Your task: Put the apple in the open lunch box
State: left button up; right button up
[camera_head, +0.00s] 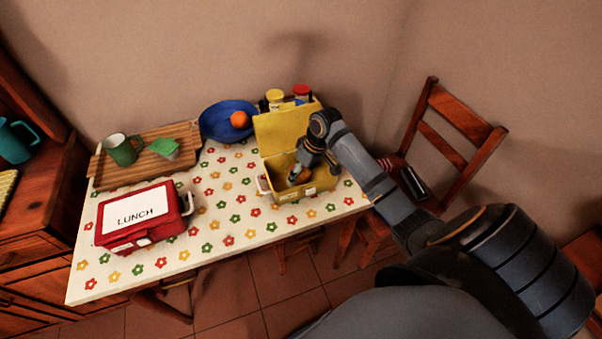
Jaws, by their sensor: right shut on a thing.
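The yellow lunch box (270,184) stands open at the right part of the table, its lid (280,130) raised at the back. My right gripper (301,174) reaches down into the box from above and is shut on a small reddish thing, probably the apple (295,178). The fingers and the dim light hide most of it, and I cannot tell whether it touches the box floor. My left gripper is not in view.
A shut red lunch box (140,217) marked LUNCH sits on the flowered table (235,245). A blue bowl (214,122) holds an orange (239,119). A green mug (122,150) stands on a wooden board (150,170). Jars (302,93) stand behind the lid. A chair (455,130) is right.

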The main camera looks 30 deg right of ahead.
jog(key=shift+f, duration=0.1)
jog(key=o, duration=1.3)
jog(key=v, duration=1.2)
jog(key=shift+p, duration=0.3)
